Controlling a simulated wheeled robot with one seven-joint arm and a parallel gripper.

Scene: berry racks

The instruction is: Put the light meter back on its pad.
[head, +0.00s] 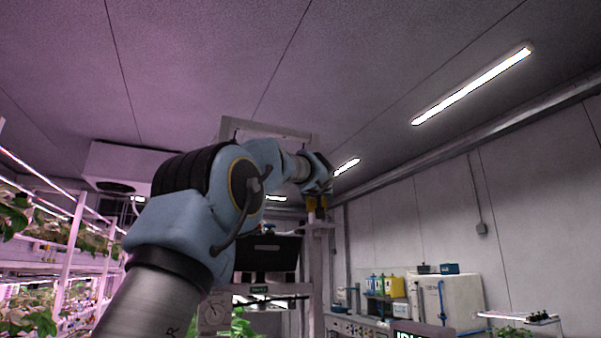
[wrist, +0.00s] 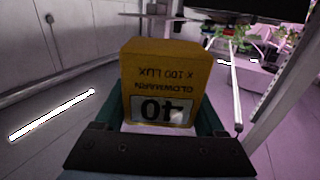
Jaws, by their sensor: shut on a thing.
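The light meter (wrist: 150,72) is a yellow box with dark print and a display reading 40, upside down in the wrist view. My gripper (wrist: 152,128) is shut on it, with a dark finger along each side. In the head view my gripper (head: 318,193) is at the end of my outstretched arm, and the yellow meter (head: 311,204) shows just below it, partly hidden by the fingers. I cannot make out the pad in either view.
Plant racks (head: 60,235) line the left side. A bench with bottles and a yellow container (head: 396,287) is at lower right, beside a pale cabinet (head: 455,300). Open air lies right of my gripper.

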